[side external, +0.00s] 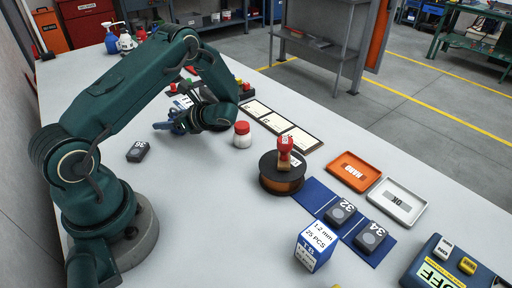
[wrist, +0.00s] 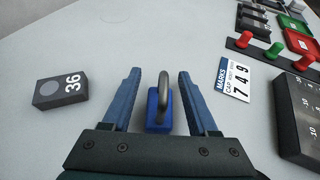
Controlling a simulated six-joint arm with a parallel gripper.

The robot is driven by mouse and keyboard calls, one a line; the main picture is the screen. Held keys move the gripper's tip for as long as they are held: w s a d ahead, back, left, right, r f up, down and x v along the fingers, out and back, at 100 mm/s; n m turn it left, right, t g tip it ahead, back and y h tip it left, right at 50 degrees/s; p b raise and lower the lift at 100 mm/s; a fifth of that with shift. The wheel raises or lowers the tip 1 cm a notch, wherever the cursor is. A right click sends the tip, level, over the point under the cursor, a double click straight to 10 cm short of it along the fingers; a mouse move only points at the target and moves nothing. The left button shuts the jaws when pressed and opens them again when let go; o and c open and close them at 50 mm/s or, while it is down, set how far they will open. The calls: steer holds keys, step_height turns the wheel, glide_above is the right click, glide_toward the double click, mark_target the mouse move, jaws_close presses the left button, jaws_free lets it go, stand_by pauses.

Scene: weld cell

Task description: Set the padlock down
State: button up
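The padlock (wrist: 159,105), with a blue body and a grey shackle, is between the two blue fingers of my gripper (wrist: 160,88) in the wrist view. A gap shows on each side of it, so the fingers are open and not touching it. The padlock appears to rest on the grey table (wrist: 110,45). In the side view my gripper (side external: 166,126) is low over the far part of the table, and I cannot clearly pick out the padlock there.
A dark block marked 36 (wrist: 61,91) lies left of the fingers. A card with numbers (wrist: 232,78), a rack with red and green knobs (wrist: 258,49) and a black box (wrist: 303,120) are to the right. A red-capped jar (side external: 242,134) and a spool (side external: 281,174) stand farther right in the side view.

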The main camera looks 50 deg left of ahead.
steer(key=shift+w+d+r, duration=0.1)
steer(key=shift+d+r, duration=0.05)
steer(key=shift+r, duration=0.1)
steer(key=v, duration=1)
steer(key=shift+w+d, duration=0.2)
steer(key=shift+d, duration=0.05)
steer(key=shift+w+d+r, duration=0.1)
steer(key=shift+d+r, duration=0.25)
steer(key=shift+d, duration=0.1)
steer(key=s+d+r+n+t+h, duration=0.5)
steer(key=d+n+h, duration=0.1)
steer(key=d, duration=0.3)
steer(key=s+d+r+n+t+h, duration=0.5)
steer(key=d+n+h, duration=0.1)
steer(key=d, duration=0.3)
steer(key=shift+d+r+n+t, duration=0.3)
steer(key=shift+d+r+n, duration=0.1)
steer(key=shift+n, duration=0.3)
steer(key=shift+s, duration=0.1)
